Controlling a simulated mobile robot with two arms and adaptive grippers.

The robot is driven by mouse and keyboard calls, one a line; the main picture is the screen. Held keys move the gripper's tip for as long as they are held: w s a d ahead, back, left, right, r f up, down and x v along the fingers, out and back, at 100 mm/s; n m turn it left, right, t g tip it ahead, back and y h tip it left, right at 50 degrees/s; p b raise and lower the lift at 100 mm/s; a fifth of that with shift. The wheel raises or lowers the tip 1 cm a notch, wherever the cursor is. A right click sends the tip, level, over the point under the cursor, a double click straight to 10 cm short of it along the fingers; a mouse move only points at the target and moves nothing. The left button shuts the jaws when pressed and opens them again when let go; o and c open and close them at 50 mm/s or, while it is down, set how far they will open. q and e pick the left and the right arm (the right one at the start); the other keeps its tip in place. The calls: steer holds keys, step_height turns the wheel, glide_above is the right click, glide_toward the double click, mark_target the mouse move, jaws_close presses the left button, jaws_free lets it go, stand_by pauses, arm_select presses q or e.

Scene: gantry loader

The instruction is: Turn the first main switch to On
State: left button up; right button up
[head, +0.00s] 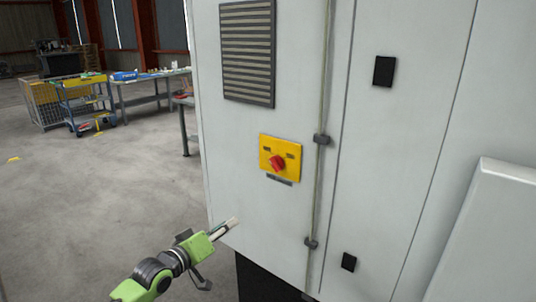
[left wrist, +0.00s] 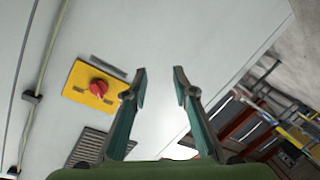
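The main switch is a red rotary knob (head: 277,163) on a yellow plate (head: 292,150), fixed to the front of a pale grey cabinet. Its labels are too small to read, and I cannot tell which position the knob points to. My left gripper (head: 233,224) is below and left of the switch in the head view, apart from it. In the left wrist view the left gripper (left wrist: 159,72) has its fingers spread with nothing between them. The red knob (left wrist: 99,88) shows there, left of the fingers. My right gripper is in neither view.
The cabinet has a vent grille (head: 248,50) above the switch and a vertical rod (head: 322,110) with brackets to its right. A pale slanted panel (head: 490,235) stands at the right.

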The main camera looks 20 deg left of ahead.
arm_select(q)
steer(key=s+d+r+t+h+p, duration=0.1)
steer(key=d+r, duration=0.2)
steer(key=r, duration=0.5)
steer(key=s+d+r+h+p, duration=0.1)
steer(key=d+r+h, duration=0.1)
steer(key=r, duration=0.5)
steer(key=p, duration=0.3)
glide_toward(273, 166)
steer(key=shift+m, duration=0.3)
steer(key=x, duration=0.7)
steer(key=shift+r, duration=0.15)
steer(key=shift+w+d, duration=0.15)
steer(key=shift+w, duration=0.35)
steer(key=shift+w+d, duration=0.1)
steer(key=shift+w, duration=0.05)
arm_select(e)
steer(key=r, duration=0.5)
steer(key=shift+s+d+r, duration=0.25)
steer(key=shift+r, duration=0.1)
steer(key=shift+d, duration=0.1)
arm_select(q)
jaws_close()
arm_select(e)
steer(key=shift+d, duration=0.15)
